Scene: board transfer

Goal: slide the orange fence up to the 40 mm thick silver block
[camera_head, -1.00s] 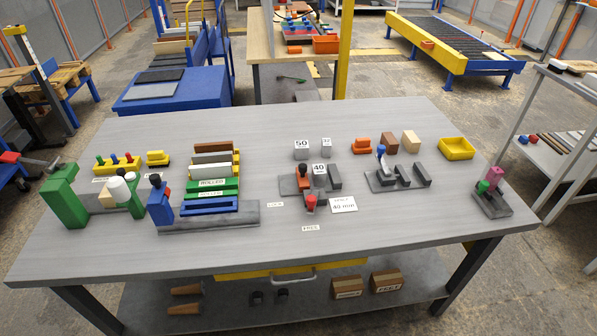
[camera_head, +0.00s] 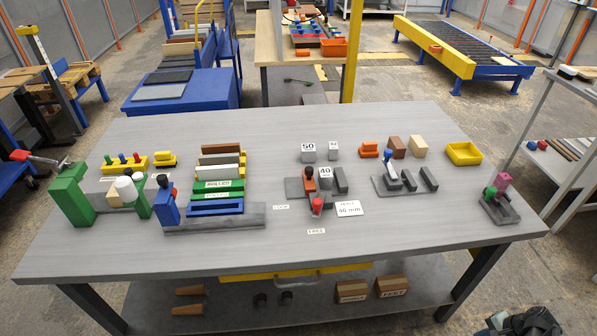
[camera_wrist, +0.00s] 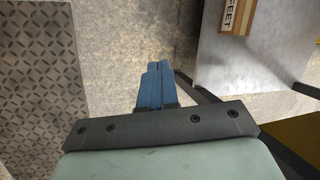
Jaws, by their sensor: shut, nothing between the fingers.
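The orange fence (camera_head: 310,180), with a black knob on top, stands on a grey base at the middle of the table. The silver block marked 40 (camera_head: 326,173) is just right of the fence, between it and a dark grey upright block (camera_head: 341,180). Whether fence and block touch is too small to tell. A red-topped part (camera_head: 317,205) is at the front of this fixture. My gripper (camera_wrist: 158,66) shows in the wrist view with its blue fingers shut and empty, over the floor and away from the fixture.
Silver blocks marked 50 (camera_head: 308,151) and a smaller one (camera_head: 333,151) stand behind the fixture. A white 40 mm card (camera_head: 348,208) lies in front at the right. A second grey fixture (camera_head: 405,182) stands to the right. The front strip of table is mostly clear.

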